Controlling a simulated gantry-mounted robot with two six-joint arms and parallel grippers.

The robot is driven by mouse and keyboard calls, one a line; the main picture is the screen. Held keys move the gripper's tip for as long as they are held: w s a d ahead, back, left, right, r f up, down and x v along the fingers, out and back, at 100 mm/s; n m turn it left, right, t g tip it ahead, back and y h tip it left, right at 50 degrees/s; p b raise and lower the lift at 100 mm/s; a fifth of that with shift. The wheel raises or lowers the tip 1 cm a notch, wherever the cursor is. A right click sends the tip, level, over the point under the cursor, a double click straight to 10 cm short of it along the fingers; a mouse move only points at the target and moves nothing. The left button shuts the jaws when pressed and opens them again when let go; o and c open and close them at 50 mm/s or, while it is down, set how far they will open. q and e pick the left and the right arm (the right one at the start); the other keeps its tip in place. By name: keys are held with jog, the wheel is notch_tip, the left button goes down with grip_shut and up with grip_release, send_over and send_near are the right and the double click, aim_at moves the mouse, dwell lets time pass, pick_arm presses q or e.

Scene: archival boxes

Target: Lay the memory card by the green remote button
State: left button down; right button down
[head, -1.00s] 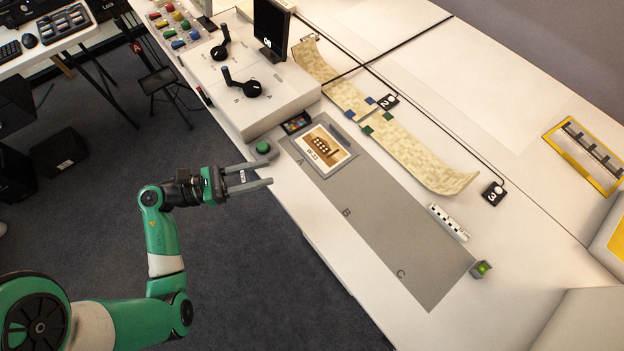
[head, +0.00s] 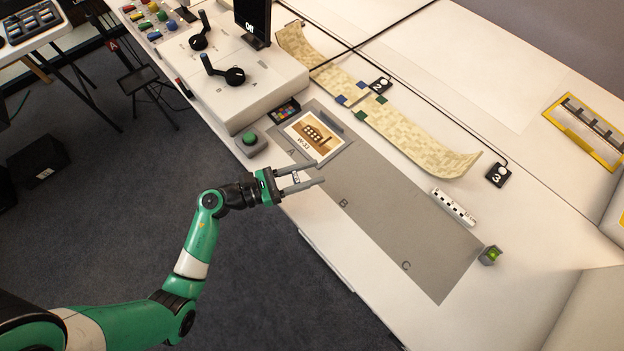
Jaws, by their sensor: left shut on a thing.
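The memory card (head: 296,177) is a very small pale piece with dark marks between the fingers of my left gripper (head: 319,172). The gripper is shut on it, with the fingers a card's width apart, over the front edge of the grey mat near letter A. The green remote button (head: 249,138) is a round green cap on a small grey box by the table's front edge, to the upper left of the gripper and apart from it. My right gripper is not in view.
A picture card (head: 312,137) lies on the grey mat (head: 375,213). A colour chart (head: 284,110) and a white box with black levers (head: 245,90) stand behind the button. A patterned strip (head: 420,143), a scale bar (head: 454,207) and a green-lit cube (head: 490,255) lie right. The mat's B–C area is clear.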

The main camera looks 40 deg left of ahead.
pick_arm(q)
jog(key=f+b, duration=0.3)
jog(key=f, duration=0.1)
jog(key=shift+w+d, duration=0.2)
jog(key=shift+w, duration=0.1)
jog(key=shift+s, duration=0.1)
jog(key=shift+r, duration=0.1)
jog(key=shift+c, duration=2.1)
grip_release()
